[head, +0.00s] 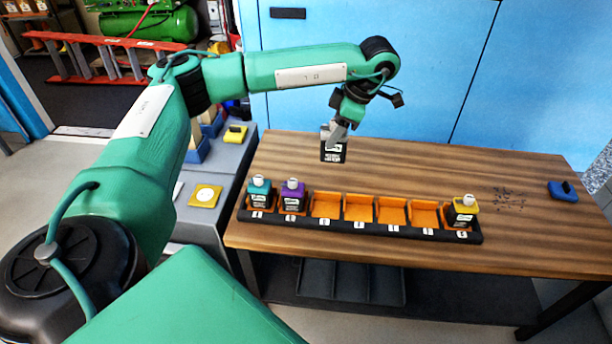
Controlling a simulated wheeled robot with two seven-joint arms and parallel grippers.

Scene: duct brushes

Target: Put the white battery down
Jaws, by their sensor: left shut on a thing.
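My left gripper (338,130) is above the back part of the wooden table, pointing down. It is shut on the white battery (333,151), which has a black lower body with a label and a pale upper part. The battery hangs upright behind the orange tray (361,229). Whether its bottom touches the table is hard to tell. In the tray, a teal-topped battery (259,193) and a purple-topped battery (292,196) stand at the left end. A yellow-topped battery (462,211) stands at the right end. The slots between them are empty. My right gripper is not in view.
The wooden table (520,240) has free room behind and right of the tray. A blue object (563,191) lies at its right edge, near small dark marks. A grey cabinet (212,222) with yellow items stands at left. Blue panels rise behind the table.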

